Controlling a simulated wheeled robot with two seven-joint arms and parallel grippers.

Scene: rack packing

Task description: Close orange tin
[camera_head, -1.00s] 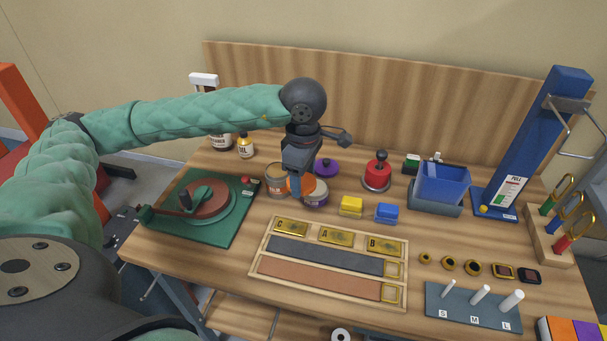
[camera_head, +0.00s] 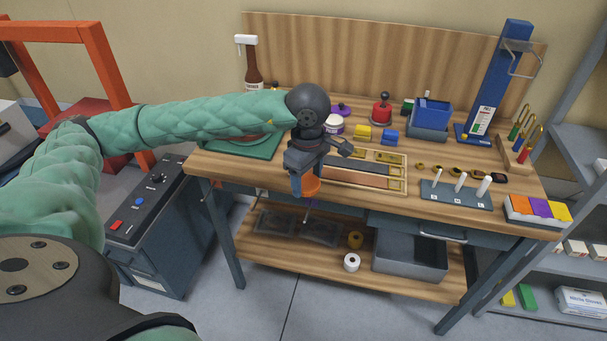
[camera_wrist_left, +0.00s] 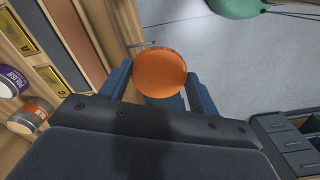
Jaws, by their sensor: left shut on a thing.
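My left gripper (camera_head: 303,188) is shut on the orange lid (camera_head: 313,184), which it holds out by the bench's front edge. In the wrist view the round lid (camera_wrist_left: 160,73) sits between the two blue fingers (camera_wrist_left: 160,92). The orange-banded tin (camera_wrist_left: 29,118) stands on the bench at the lower left of the wrist view, well apart from the lid. In the head view my left wrist seems to hide this tin. The purple-labelled tin (camera_wrist_left: 10,82) stands beside it and also shows in the head view (camera_head: 334,126). My right gripper is not in view.
A purple lid (camera_head: 341,109) lies behind the tins. A wooden tray (camera_head: 395,172) lies along the front. A lower shelf (camera_head: 270,258) is under the bench. Open floor lies in front.

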